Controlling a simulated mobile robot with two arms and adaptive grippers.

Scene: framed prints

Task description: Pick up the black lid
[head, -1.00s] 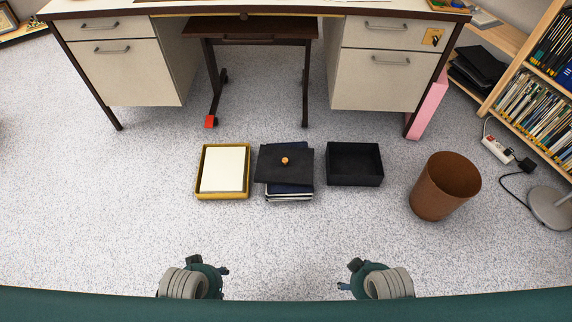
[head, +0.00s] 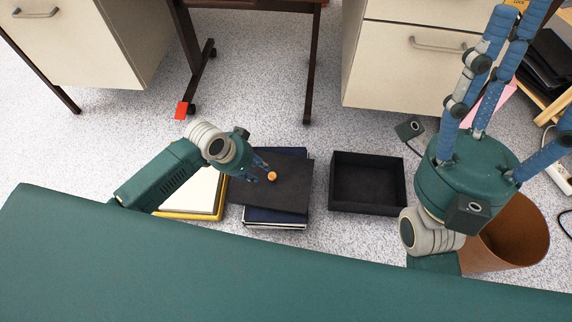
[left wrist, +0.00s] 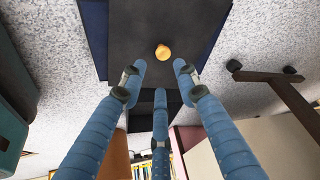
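The black lid (head: 290,194), a flat square with a small orange knob (head: 272,176), lies on a stack of dark blue books (head: 277,216). The lid's edges overhang the stack at the left and right. My left gripper (head: 264,168) is at the knob, its fingers spread and pointing toward it. In the left wrist view the knob (left wrist: 162,52) sits just beyond the open fingertips (left wrist: 159,75), on the lid (left wrist: 195,22); no finger clearly touches it. My right gripper (head: 505,12) is raised at the right, fingers up, spread and empty; some fingertips leave the frame.
An open, empty black box (head: 368,209) stands right of the stack. A brown bin (head: 520,240) is behind my right arm. Desk drawers (head: 405,60) stand behind; speckled floor is free between.

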